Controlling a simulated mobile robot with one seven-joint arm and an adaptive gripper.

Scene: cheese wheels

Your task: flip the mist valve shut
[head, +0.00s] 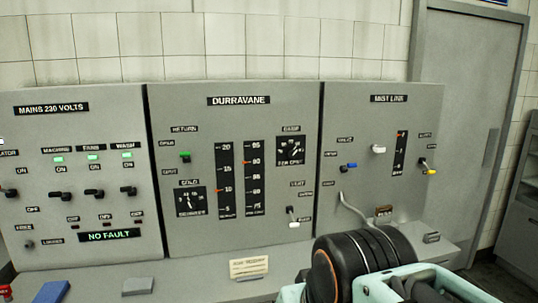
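The panel headed MIST LINK (388,99) is at the right of the console. On its left side a small lever with a blue tip (348,167) points to the right, under a small label that seems to read VALVE. A white knob (378,149) is right of it. On the panel's right side a lever with a yellow tip (429,171) slants down to the right. The smaller labels are too blurred to tell for sure which lever is the mist valve. My black and teal arm parts show at the bottom right, in front of the console; my gripper's fingers are not visible.
The DURRAVANE panel (237,101) is in the middle, with gauges, a green-tipped lever (185,156) and a white-tipped lever (293,217). The mains panel (50,108) with several switches is at left. A paper card (249,267) and a blue object (51,291) lie on the ledge.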

